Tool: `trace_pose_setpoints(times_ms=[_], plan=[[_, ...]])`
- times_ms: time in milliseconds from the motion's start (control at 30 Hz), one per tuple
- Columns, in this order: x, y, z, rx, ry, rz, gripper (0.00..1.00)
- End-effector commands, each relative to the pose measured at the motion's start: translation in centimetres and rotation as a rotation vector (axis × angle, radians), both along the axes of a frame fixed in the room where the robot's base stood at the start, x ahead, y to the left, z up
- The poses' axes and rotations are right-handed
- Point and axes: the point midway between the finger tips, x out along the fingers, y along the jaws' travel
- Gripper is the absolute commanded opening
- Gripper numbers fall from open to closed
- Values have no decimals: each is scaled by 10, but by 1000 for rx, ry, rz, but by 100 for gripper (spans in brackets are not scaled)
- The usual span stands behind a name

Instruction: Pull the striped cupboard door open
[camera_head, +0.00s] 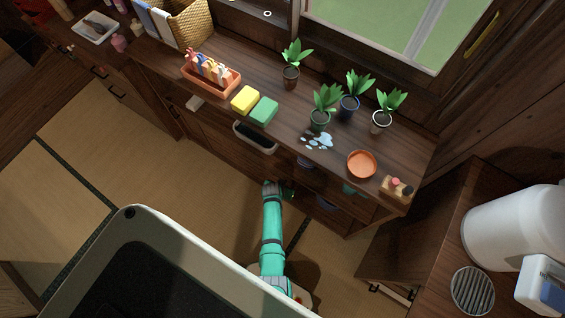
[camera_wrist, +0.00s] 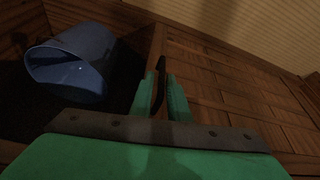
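My gripper (camera_wrist: 160,92) has its two green fingers on either side of a dark curved handle (camera_wrist: 161,72) in the wrist view, and they look closed on it. The handle sits by the edge of a wooden door (camera_wrist: 225,90) with a slatted grid pattern. Left of that edge is a dark compartment with a blue pot (camera_wrist: 70,68) lying in view. In the head view, my gripper (camera_head: 284,192) is low against the cupboard front, below the counter. The door's face is not clear there, and I cannot tell how far it stands open.
A grey-rimmed bin (camera_head: 255,137) hangs on the cupboard front. Tatami floor (camera_head: 130,150) is clear to the left.

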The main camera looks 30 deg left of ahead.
Motion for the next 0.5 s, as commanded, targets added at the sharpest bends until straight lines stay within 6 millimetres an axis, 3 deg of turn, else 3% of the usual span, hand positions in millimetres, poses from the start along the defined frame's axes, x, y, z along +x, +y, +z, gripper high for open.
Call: trace_pose_setpoints(times_ms=[233,500], plan=[[-8,0,17,2,0,0,15],[-23,-3,56,3,-2,0,15]])
